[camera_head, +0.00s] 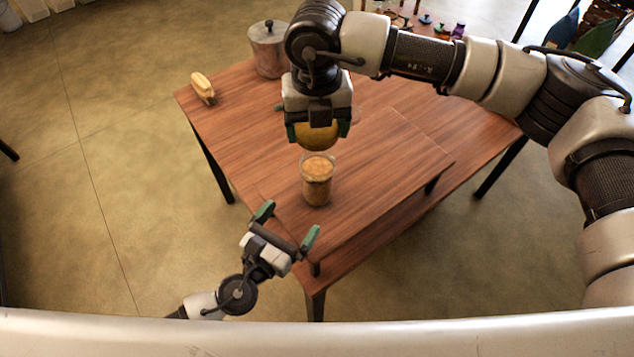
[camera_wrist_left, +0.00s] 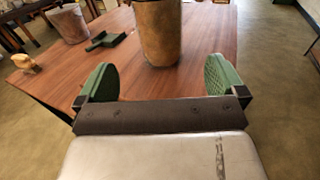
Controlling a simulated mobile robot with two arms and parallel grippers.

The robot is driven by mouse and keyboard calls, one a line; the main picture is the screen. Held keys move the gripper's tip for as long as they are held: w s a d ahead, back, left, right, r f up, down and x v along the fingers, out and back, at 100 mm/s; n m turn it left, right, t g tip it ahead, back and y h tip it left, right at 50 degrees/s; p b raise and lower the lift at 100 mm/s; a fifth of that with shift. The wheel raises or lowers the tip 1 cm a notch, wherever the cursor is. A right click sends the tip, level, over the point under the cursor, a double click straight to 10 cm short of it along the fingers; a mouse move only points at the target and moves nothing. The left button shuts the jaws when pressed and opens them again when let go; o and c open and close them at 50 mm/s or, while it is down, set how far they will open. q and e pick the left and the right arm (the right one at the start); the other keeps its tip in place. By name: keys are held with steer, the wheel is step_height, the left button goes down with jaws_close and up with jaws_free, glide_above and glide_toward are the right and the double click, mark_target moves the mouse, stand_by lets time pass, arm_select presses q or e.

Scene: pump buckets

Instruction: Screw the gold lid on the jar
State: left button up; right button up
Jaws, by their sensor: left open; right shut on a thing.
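The jar (camera_head: 317,182) stands upright on the wooden table near its front edge, open at the top, with orange-brown contents. In the left wrist view the jar (camera_wrist_left: 158,35) stands straight ahead, beyond the fingertips. The round gold lid (camera_head: 318,136) is held by my right gripper (camera_head: 318,134), shut on it just above and apart from the jar's mouth. My left gripper (camera_head: 287,222) is open and empty, in front of the jar and to its lower left. Its green finger pads (camera_wrist_left: 160,82) are spread wide in the left wrist view. The jar's top is cut off there.
A metal pot (camera_head: 268,50) with a lid stands at the table's far left corner. A yellowish object (camera_head: 203,88) lies near the left edge. Table surface (camera_head: 390,165) right of the jar is clear.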

mark_target(318, 156)
arm_select(q)
steer(key=x, duration=1.1)
steer(key=shift+w+d, duration=0.1)
arm_select(e)
steer(key=shift+w+d+f, duration=0.1)
steer(key=shift+w+d, duration=0.05)
steer(key=shift+w, duration=0.05)
steer(key=shift+s, duration=0.1)
arm_select(q)
steer(key=c, duration=1.4)
arm_select(e)
steer(key=shift+f, duration=2.45)
steer(key=shift+f, duration=0.1)
steer(key=shift+f, duration=0.8)
steer(key=shift+f, duration=0.55)
